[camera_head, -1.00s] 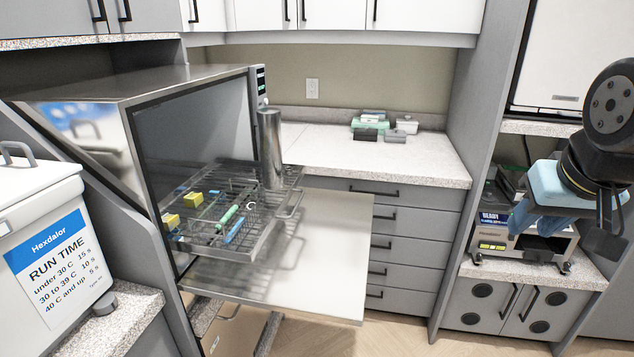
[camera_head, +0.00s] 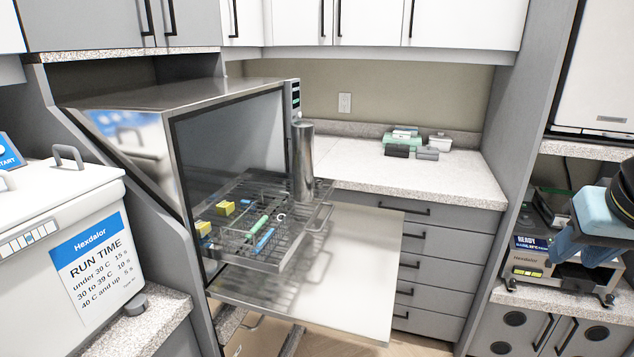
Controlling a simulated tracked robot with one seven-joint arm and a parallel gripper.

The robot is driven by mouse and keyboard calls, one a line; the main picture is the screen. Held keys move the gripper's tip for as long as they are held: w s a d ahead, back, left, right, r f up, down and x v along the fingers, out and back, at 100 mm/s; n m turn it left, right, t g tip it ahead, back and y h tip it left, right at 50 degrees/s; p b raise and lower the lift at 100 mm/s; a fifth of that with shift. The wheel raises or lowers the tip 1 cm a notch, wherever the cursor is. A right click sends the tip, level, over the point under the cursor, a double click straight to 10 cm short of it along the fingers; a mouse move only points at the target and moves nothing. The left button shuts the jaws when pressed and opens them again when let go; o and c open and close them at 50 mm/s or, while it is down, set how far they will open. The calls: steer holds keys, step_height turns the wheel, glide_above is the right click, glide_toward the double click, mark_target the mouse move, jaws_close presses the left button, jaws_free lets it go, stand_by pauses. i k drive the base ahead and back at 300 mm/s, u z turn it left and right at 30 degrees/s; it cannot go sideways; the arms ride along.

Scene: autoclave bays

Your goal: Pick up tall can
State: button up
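The tall can (camera_head: 302,162) is a shiny metal cylinder. It stands upright at the back right corner of the wire rack (camera_head: 262,262), which is pulled out of the open autoclave (camera_head: 180,95). My gripper (camera_head: 598,238), with light-blue parts, is at the right edge of the view, partly cut off. It is well to the right of the can and apart from it. Its fingertips do not show clearly, so I cannot tell whether it is open, and I see nothing held in it.
The rack holds yellow blocks (camera_head: 225,208) and green and blue tools (camera_head: 257,227). The autoclave's flat door (camera_head: 350,290) juts out below the rack. Small boxes (camera_head: 404,142) sit on the back counter (camera_head: 400,180). A white Hexdalor unit (camera_head: 60,225) stands at left.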

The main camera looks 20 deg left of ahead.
mark_target(302, 132)
steer(key=k, duration=1.3)
steer(key=u, duration=0.45)
steer(key=i, duration=1.65)
steer(key=z, duration=0.45)
